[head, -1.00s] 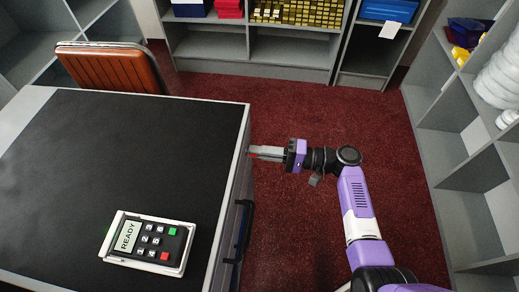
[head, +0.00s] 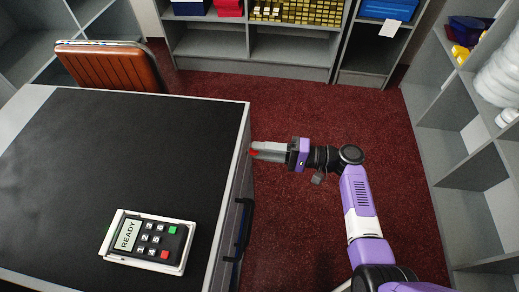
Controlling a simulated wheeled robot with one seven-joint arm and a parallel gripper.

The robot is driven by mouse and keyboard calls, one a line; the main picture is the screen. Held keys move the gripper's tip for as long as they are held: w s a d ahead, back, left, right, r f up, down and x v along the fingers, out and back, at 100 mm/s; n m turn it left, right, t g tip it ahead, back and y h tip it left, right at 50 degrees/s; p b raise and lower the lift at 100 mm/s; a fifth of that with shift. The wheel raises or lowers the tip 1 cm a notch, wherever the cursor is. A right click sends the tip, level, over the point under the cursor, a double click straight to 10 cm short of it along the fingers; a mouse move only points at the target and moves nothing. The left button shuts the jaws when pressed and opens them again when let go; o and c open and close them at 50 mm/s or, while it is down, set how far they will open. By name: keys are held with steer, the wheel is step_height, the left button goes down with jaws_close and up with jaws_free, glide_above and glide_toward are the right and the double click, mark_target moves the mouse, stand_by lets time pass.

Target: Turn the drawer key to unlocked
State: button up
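My gripper (head: 254,152) is at the right side of the desk (head: 235,140), near its far right corner. Its two pale grey fingers point left, with their tips at or very near the desk's side. A small red spot shows at the fingertips. I cannot tell whether it is part of the drawer key or of the fingers. The key and its lock are not clearly visible, so I cannot tell which way the key is turned or whether the fingers are shut on it. A black drawer handle (head: 246,228) is on the same side of the desk, nearer to me.
A keypad with a READY display (head: 150,240) lies on the black desktop. An orange-brown chair (head: 110,68) stands behind the desk. Grey shelves line the back and right. The dark red floor (head: 320,112) around my arm is clear.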

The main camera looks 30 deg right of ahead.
steer(key=v, duration=0.7)
stand_by(0.4)
